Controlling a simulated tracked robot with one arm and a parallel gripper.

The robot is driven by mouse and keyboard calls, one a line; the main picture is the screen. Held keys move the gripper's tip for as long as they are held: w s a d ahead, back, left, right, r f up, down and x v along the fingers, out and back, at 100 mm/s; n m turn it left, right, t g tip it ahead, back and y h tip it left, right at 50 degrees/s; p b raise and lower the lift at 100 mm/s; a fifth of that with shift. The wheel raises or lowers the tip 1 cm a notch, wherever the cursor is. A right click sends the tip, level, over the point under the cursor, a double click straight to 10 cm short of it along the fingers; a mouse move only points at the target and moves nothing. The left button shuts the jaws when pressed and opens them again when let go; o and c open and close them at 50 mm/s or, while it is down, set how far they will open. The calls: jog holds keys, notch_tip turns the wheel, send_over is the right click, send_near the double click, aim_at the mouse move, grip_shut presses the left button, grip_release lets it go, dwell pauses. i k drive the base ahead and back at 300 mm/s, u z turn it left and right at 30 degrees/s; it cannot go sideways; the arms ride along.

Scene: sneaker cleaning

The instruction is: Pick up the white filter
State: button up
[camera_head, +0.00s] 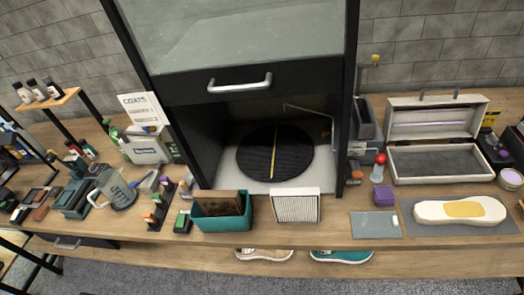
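The white filter (296,206) is a small, roughly square panel with a pale frame and fine vertical ribs. It stands near the front edge of the wooden workbench (300,236), in front of the open booth and just right of a teal bin (223,224). Its ribbed face is towards me and nothing covers it. My gripper does not show in this view.
A dark booth (210,90) with a raised glass front and a silver handle (239,83) stands behind the filter, with a round black turntable (274,153) inside. A purple block (383,195), a grey-green plate (375,225) and a white sole (459,211) lie right.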

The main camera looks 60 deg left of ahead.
aim_at(299, 205)
jog(key=u, duration=0.75)
jog(key=k, duration=0.55)
jog(key=z, duration=0.55)
jog(key=i, duration=1.5)
jog(key=u, duration=0.1)
